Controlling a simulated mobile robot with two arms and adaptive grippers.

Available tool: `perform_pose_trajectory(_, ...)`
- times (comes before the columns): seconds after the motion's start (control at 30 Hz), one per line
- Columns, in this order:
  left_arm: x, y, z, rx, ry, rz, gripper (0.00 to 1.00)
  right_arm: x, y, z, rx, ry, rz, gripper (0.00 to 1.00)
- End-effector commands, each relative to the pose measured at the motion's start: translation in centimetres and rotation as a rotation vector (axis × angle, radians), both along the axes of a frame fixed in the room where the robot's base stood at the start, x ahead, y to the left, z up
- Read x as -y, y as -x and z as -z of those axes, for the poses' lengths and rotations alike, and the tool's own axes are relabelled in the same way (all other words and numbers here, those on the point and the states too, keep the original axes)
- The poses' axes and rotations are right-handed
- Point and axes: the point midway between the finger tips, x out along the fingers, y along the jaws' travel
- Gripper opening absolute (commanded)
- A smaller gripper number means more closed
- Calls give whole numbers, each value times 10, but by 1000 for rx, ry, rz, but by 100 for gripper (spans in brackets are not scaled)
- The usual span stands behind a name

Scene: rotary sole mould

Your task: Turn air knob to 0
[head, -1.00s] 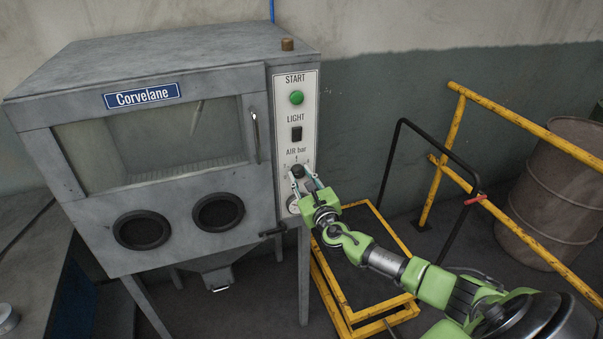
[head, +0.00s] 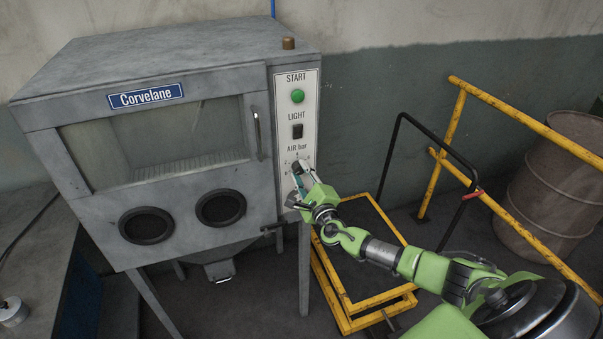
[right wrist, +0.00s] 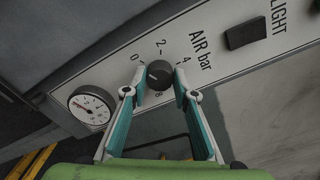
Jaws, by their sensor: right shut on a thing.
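The dark round air knob (right wrist: 159,74) sits on the white control panel (head: 306,97) below the "AIR bar" label, with 0, 2 and 4 marks around it. My right gripper (right wrist: 160,88) is shut on the knob, with one finger on each side of it. In the head view the same gripper (head: 302,173) reaches the lower panel and largely covers the knob. A short pale pointer mark shows faintly on the knob face, toward the 0 side; its exact reading is hard to tell. My left gripper is not in view.
A round pressure gauge (right wrist: 90,106) is beside the knob. The black light switch (head: 297,132) and green start button (head: 297,96) are above it. The grey cabinet (head: 90,232) stands left; a yellow-framed platform (head: 345,300) and yellow railing (head: 520,122) are right.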

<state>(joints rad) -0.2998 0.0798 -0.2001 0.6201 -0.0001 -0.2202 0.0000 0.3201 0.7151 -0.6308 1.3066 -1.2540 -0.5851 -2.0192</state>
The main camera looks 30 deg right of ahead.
Motion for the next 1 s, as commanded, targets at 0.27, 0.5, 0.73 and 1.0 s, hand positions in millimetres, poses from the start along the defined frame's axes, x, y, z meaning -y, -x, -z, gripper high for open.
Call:
perform_pose_trajectory(0.27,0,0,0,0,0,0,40,0,0,0,-10,45,1,4)
perform_pose_trajectory(0.5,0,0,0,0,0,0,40,0,0,0,-11,48,1,4)
perform_pose_trajectory(0.73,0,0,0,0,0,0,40,0,0,0,-11,47,1,43)
perform_pose_trajectory(1.0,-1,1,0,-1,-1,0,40,0,0,0,-12,47,1,43)
